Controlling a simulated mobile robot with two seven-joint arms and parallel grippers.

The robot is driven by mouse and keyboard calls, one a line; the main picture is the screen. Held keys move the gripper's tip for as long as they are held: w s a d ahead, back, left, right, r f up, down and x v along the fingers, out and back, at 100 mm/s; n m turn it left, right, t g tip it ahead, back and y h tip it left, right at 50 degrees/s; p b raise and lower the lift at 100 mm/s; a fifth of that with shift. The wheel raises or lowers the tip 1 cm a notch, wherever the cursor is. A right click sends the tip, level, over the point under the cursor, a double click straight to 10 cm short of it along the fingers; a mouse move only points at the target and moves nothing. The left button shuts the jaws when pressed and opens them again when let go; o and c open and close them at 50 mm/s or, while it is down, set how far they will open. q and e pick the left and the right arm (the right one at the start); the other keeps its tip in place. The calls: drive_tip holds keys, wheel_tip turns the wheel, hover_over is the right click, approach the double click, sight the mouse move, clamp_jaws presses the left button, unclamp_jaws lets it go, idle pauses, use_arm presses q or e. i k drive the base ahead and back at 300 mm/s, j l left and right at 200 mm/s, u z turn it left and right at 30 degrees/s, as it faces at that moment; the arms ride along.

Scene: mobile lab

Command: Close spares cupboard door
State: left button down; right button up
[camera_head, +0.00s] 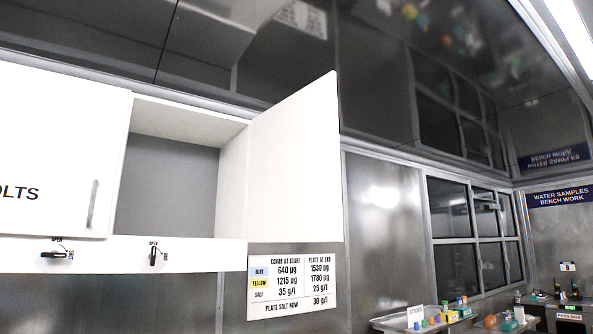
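A white wall cupboard fills the left of the head view. Its right door (296,165) stands wide open, swung out to the right. The open compartment (166,187) behind it shows a grey back and looks empty. The left door (62,150) is shut, with "OLTS" lettering and a metal handle (92,204). The open door's label and handle are not visible, so I cannot read whether it is the spares door. Neither of my grippers is in view.
Two black latches, left (57,255) and right (153,255), sit on the white strip below the cupboard. A label sheet (291,287) hangs under the open door. A tray (398,322) with small coloured items stands at lower right. Windows (470,235) line the wall.

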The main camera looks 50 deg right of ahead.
sight(295, 191)
drive_tip(key=k+l, duration=0.1)
drive_tip(key=l, duration=0.35)
drive_tip(key=k+l, duration=0.1)
drive_tip(key=l, duration=0.35)
drive_tip(key=k+l, duration=0.1)
drive_tip(key=l, duration=0.35)
drive_tip(key=k+l, duration=0.1)
drive_tip(key=l, duration=0.35)
drive_tip(key=k+l, duration=0.15)
drive_tip(key=l, duration=0.3)
drive_tip(key=k+l, duration=0.1)
drive_tip(key=l, duration=0.35)
drive_tip(key=k+l, duration=0.1)
drive_tip(key=l, duration=0.35)
drive_tip(key=k+l, duration=0.1)
drive_tip(key=l, duration=0.35)
